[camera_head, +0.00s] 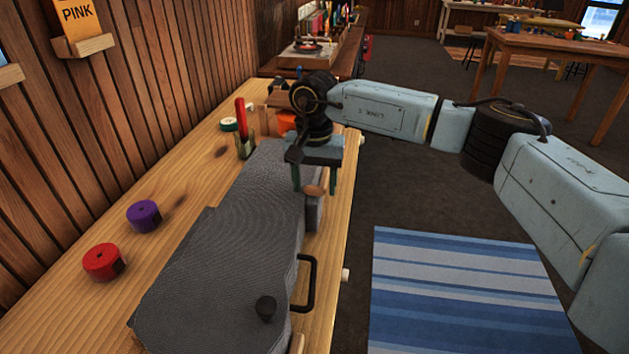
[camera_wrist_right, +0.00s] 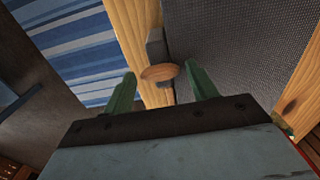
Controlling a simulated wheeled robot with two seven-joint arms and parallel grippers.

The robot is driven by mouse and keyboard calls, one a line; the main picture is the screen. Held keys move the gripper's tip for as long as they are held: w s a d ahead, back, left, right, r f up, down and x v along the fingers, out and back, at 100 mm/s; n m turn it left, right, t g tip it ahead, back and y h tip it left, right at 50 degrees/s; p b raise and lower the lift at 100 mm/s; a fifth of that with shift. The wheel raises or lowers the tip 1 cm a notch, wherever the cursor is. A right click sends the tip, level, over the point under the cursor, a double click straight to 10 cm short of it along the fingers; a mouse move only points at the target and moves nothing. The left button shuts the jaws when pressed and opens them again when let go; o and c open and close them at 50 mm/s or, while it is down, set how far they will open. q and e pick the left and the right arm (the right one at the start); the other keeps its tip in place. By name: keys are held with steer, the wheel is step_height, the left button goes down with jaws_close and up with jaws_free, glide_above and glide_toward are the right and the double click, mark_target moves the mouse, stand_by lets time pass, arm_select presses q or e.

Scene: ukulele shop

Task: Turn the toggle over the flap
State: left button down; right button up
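A grey fabric-covered case (camera_head: 225,250) lies on the wooden bench, with a black handle (camera_head: 311,285) on its near right side. A small grey piece, which looks like the flap (camera_head: 314,214), stands at its right edge; its edges are partly hidden. The oval wooden toggle (camera_head: 314,190) is beside it, and also shows in the right wrist view (camera_wrist_right: 159,73). My right gripper (camera_head: 315,187) points down over the toggle. Its green fingers (camera_wrist_right: 160,78) are apart, one on each side of the toggle, with gaps visible. My left gripper is out of view.
Purple (camera_head: 144,215) and red (camera_head: 103,262) rolls lie on the bench (camera_head: 190,205) left of the case. A glass with a red stick (camera_head: 241,130) stands behind it. A striped rug (camera_head: 455,290) covers floor at right.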

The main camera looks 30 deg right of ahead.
mark_target(314, 187)
steer(key=shift+o, duration=0.7)
steer(key=shift+r, duration=0.3)
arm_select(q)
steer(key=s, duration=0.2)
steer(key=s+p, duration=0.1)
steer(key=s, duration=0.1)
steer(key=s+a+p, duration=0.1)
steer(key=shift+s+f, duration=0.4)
arm_select(e)
step_height(314, 187, up, 13)
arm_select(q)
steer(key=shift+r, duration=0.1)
